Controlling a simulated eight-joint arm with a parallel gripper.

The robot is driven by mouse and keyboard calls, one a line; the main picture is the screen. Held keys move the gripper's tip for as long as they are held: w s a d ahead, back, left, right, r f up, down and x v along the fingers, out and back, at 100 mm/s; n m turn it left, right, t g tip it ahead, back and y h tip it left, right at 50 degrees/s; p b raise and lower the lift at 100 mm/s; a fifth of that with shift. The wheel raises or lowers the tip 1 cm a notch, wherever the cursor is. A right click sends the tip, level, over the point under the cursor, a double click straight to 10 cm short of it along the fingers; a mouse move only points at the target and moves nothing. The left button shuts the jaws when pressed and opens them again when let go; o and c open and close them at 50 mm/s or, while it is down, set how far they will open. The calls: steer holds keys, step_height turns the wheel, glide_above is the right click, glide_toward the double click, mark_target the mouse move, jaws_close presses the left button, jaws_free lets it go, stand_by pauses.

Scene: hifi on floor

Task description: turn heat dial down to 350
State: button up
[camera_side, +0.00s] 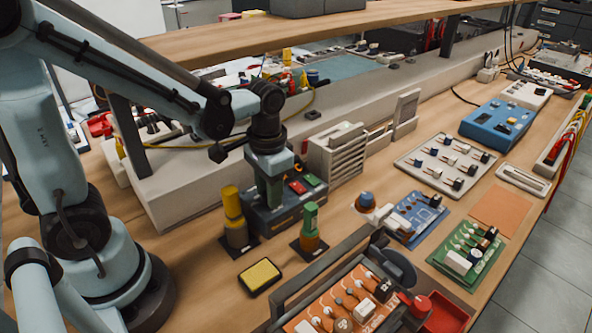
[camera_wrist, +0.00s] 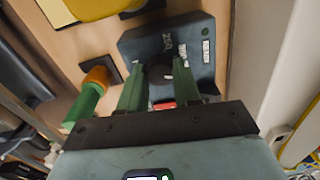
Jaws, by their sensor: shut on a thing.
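A dark grey box-shaped unit (camera_side: 287,212) stands on the wooden bench, with a red and a green patch on its top. It also shows in the wrist view (camera_wrist: 140,42) with small white markings that I cannot read reliably. My gripper (camera_side: 273,193) points down at the left part of its top. In the wrist view my gripper's green fingers (camera_wrist: 158,70) are on either side of a dark dial (camera_wrist: 158,74) and shut on it. The fingers partly hide the dial, and its setting cannot be read.
A yellow-topped bottle (camera_side: 233,207) stands close left of the unit. A green-and-orange bottle (camera_side: 310,228) stands at its front right. A yellow sponge in a dark tray (camera_side: 260,277) lies in front. A beige slatted rack (camera_side: 337,152) stands behind.

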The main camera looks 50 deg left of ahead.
steer(key=shift+n, duration=0.3)
steer(key=o, duration=1.1)
steer(key=shift+c, duration=0.2)
step_height(320, 180, up, 12)
steer(key=shift+d, duration=0.3)
steer(key=t, duration=0.7)
glide_above(266, 197)
steer(key=shift+h, duration=0.3)
steer(key=f, duration=0.4)
steer(key=shift+s+a+f, duration=0.1)
steer(key=shift+s, duration=0.2)
